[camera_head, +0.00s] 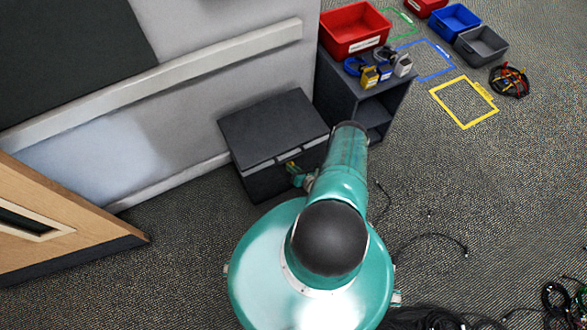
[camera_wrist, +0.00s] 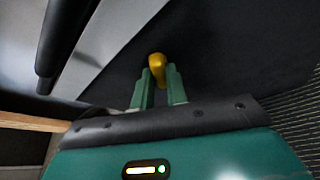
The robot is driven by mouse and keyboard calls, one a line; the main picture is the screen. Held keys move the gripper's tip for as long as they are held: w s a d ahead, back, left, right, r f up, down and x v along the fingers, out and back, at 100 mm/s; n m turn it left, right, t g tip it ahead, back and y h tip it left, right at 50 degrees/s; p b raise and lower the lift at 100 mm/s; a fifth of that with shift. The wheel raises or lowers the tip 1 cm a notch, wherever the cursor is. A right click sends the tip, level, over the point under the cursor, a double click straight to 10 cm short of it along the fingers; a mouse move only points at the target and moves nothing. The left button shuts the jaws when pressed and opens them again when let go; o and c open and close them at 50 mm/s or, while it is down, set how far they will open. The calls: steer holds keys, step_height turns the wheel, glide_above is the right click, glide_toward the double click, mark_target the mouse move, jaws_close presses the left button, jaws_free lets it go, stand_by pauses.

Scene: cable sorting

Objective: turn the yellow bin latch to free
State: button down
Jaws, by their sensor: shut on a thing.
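The dark lidded bin (camera_head: 272,132) stands on the carpet against the wall in the head view. Its yellow latch (camera_head: 291,166) is a small spot on the front, just under the lid edge. In the wrist view the latch (camera_wrist: 157,61) is a rounded yellow knob against the dark front face. My gripper (camera_wrist: 159,75) has its two green fingers on either side of the latch, shut on it. In the head view my gripper (camera_head: 298,178) is at the bin front, partly hidden by my arm. The latch's exact turn angle is hard to tell.
A dark shelf unit (camera_head: 352,105) stands right of the bin, with a red bin (camera_head: 354,29) and cable bundles on top. Loose black cables (camera_head: 432,238) lie on the carpet at right. A wooden door (camera_head: 62,225) is at left. A yellow floor outline (camera_head: 463,103) is empty.

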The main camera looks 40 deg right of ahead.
steer(key=n, duration=0.1)
steer(key=n+g+h, duration=0.1)
steer(key=n+h, duration=0.1)
steer(key=n, duration=0.1)
steer(key=shift+s+a, duration=0.1)
steer(key=shift+a, duration=0.2)
steer(key=shift+f+h, duration=0.1)
steer(key=shift+h, duration=0.3)
steer(key=c, duration=1.4)
jaws_free()
steer(key=v, duration=1.3)
steer(key=shift+s+r, duration=0.25)
steer(key=shift+r, duration=0.15)
